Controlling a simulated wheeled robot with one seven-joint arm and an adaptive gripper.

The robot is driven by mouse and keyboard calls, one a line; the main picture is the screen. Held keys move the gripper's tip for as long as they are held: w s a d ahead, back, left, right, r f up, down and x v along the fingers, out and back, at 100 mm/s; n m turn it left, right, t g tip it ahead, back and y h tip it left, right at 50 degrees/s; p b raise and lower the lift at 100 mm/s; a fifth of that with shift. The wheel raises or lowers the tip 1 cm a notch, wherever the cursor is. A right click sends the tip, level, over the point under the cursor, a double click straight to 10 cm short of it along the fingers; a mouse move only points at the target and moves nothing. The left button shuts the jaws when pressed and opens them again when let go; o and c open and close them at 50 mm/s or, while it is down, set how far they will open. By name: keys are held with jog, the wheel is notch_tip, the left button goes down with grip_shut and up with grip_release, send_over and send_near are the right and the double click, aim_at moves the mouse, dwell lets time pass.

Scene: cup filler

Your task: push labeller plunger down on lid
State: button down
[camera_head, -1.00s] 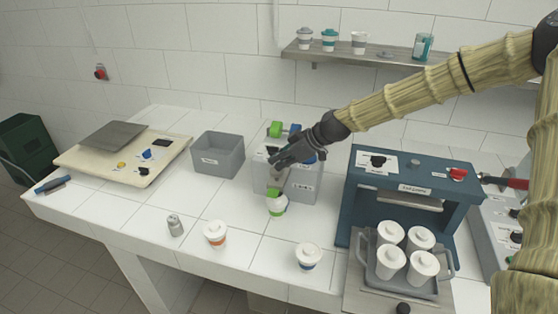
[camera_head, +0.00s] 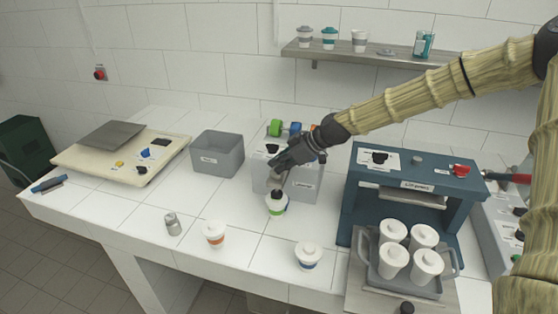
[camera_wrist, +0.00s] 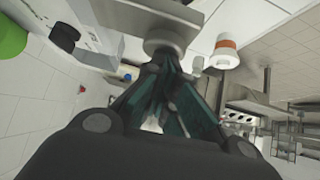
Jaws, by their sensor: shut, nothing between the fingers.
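The labeller is a grey box (camera_head: 302,187) with coloured knobs on top, in the middle of the counter. A white cup with a green band (camera_head: 277,209) stands at its front. A small dark piece (camera_head: 275,195) shows at the cup's top; I cannot tell whether it is the plunger's tip or touches the lid. My gripper (camera_head: 275,168) is shut and empty, in front of the labeller's face and above that cup. In the wrist view, the fingertips (camera_wrist: 163,62) are together close to a round grey metal part (camera_wrist: 166,38). Contact is unclear, and my gripper hides part of the labeller.
A cup with an orange band (camera_head: 214,233) and a cup with a blue band (camera_head: 308,255) stand near the counter's front edge, beside a small grey can (camera_head: 172,223). A grey bin (camera_head: 218,153) is left of the labeller. A blue machine (camera_head: 409,190) and a tray of white cups (camera_head: 372,262) are right.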

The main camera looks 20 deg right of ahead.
aim_at(283, 180)
jog(key=shift+s+f, duration=0.2)
jog(key=shift+f, duration=0.2)
jog(key=shift+r, duration=0.45)
jog(key=w+a+r+b+v, duration=0.1)
jog(key=r+b+v, duration=0.1)
jog(key=v, duration=1)
jog(key=shift+r, duration=0.2)
jog(key=shift+w, duration=0.1)
